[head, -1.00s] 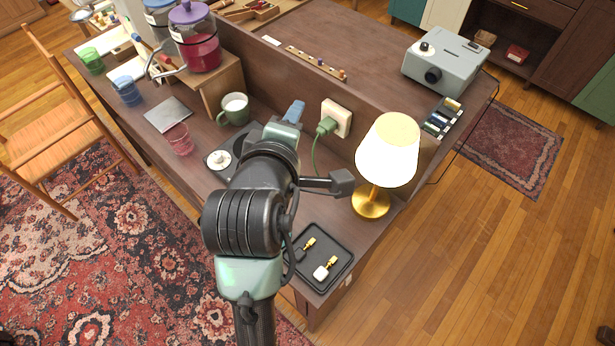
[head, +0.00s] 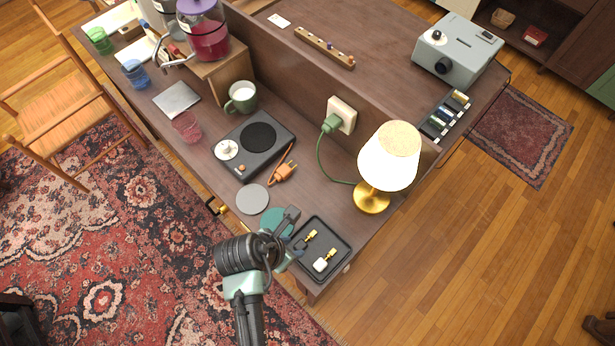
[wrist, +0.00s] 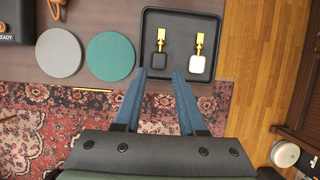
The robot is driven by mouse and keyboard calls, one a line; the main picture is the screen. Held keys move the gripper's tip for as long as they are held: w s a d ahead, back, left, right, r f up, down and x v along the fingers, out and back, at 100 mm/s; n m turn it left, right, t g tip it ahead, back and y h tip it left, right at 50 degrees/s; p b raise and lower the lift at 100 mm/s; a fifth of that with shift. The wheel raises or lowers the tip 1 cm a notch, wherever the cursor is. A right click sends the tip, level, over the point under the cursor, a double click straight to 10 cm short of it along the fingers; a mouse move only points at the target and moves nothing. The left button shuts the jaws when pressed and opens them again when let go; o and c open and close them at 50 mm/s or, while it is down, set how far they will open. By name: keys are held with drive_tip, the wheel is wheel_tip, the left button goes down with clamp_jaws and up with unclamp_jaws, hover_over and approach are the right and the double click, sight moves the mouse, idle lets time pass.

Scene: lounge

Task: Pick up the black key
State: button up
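The black key (wrist: 158,62) has a dark square head and a gold shaft. It lies in the left part of a black tray (wrist: 183,17), beside a key with a white head (wrist: 197,64). In the head view the black key (head: 300,244) is partly hidden behind my gripper's edge, and the tray (head: 341,238) sits at the desk's near right corner. My gripper (wrist: 158,76) is open, with its two blue fingers spread and nothing between them. The fingertips show at the tray's near edge, just below the black key in the wrist view.
A grey disc (wrist: 59,52) and a teal disc (wrist: 110,56) lie left of the tray. A gold lamp (head: 371,197) stands behind the tray.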

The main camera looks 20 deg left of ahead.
sight(302, 244)
drive_tip(key=shift+w+p+x, duration=0.1)
drive_tip(key=shift+p+x, duration=0.05)
drive_tip(key=shift+x, duration=1.3)
drive_tip(key=shift+w+p+x, duration=0.15)
drive_tip(key=shift+x, duration=1.25)
drive_tip(key=shift+r, duration=0.1)
clamp_jaws()
